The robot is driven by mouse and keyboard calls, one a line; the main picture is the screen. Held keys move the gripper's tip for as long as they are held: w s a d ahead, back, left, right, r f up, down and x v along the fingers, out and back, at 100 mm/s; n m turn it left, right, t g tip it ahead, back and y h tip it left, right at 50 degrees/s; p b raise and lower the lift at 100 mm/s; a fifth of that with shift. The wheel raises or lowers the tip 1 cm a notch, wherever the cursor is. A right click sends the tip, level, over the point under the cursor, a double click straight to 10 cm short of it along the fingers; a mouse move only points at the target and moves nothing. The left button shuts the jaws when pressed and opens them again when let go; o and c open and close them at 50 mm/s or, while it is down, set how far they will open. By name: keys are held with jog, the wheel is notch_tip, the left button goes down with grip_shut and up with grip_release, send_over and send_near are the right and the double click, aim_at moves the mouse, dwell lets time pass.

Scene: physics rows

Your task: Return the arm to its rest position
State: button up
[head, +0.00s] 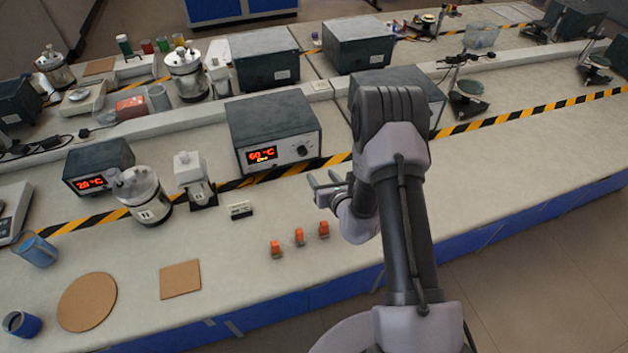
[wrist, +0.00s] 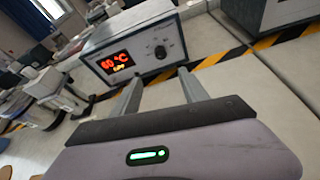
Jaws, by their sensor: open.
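My gripper (head: 328,187) is open and empty in the head view, held above the bench (head: 350,232) in front of the heater box with the red 60 °C display (head: 273,135). My arm reaches from the lower right, with its elbow raised and its forearm bent down. In the wrist view my gripper's two fingers (wrist: 160,93) stand apart, pointing toward the same heater box (wrist: 135,50), with nothing between them. Whether the fingertips touch the box cannot be told, but they look apart from it in the head view.
Three small orange-topped items (head: 299,238) stand on the bench below my gripper. Two cork mats (head: 88,302) lie at front left. Bench space at right is clear.

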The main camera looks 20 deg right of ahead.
jog(key=shift+s+d, duration=0.15)
dwell(0.3)
